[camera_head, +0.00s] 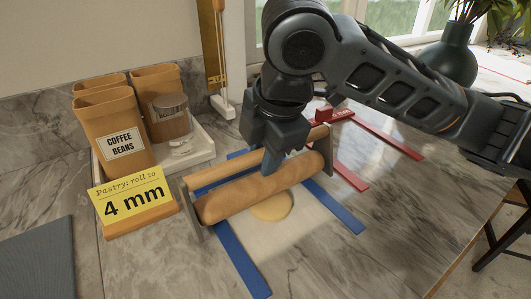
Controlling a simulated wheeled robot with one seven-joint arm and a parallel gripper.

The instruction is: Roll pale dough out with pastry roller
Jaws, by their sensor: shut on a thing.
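The pastry roller (262,190) is a wooden cylinder in a grey end frame with a thinner wooden handle bar (219,170) behind it. My gripper (273,160) points down and is shut on the roller's handle bar. The pale dough (272,206) is a small flat round on a pale floured patch, partly hidden behind the cylinder. Blue strips (243,262) lie on both sides of the dough, under or close to the roller's ends. I cannot tell whether the cylinder touches the dough.
A yellow note (131,198) reads "Pastry: roll to 4 mm". Tan canisters (122,142) and a jar (169,117) stand on a white tray at left. Red strips (345,174) lie right of the roller. A plant vase (449,58) stands at back right. The front marble counter (355,265) is clear.

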